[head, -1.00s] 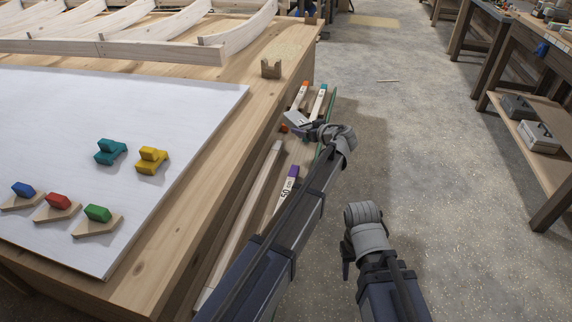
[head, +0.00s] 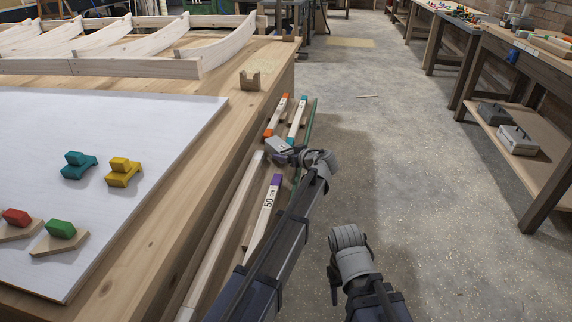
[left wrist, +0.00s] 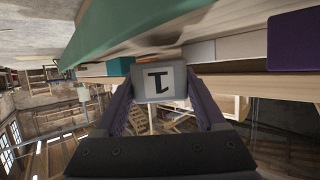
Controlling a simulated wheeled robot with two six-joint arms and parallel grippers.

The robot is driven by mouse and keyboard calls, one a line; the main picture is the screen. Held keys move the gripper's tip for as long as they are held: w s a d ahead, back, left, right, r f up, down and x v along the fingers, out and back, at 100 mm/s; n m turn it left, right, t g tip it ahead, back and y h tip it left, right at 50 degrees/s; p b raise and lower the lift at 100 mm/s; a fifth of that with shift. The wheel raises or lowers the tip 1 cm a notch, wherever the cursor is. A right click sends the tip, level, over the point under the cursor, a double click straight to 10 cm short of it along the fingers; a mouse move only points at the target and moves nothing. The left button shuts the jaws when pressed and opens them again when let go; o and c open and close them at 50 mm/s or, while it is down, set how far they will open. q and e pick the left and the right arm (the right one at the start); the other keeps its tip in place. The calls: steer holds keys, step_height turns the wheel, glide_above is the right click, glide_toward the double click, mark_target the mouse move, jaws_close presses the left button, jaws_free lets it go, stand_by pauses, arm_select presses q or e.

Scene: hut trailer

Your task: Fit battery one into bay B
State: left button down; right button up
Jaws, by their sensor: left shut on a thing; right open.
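A grey block with a white label and a black 1-like mark (left wrist: 160,83), which looks like battery one, sits between the fingers of my left gripper in the left wrist view. My left gripper (head: 284,149) is shut on it beside the table's right edge, above wooden sticks; the grey block also shows in the head view (head: 276,145). My right gripper (head: 334,284) is open and empty, low over the floor at the lower middle, seen partly from behind. I cannot make out bay B in either view.
Sticks with coloured ends, one purple (head: 268,203), lie beside the wooden table (head: 178,178). A white board (head: 125,210) on the table holds several coloured blocks. A notched wooden block (head: 250,81) stands at its far corner. The floor (head: 420,210) to the right is clear; a bench (head: 540,95) stands beyond.

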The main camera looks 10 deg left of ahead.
arm_select(q)
steer(key=shift+f+b, duration=0.75)
steer(key=shift+f, duration=0.45)
arm_select(e)
steer(key=shift+f, duration=1.25)
arm_select(q)
steer(key=shift+f, duration=0.2)
jaws_free()
arm_select(e)
steer(key=shift+f, duration=0.1)
arm_select(q)
steer(key=shift+r, duration=0.15)
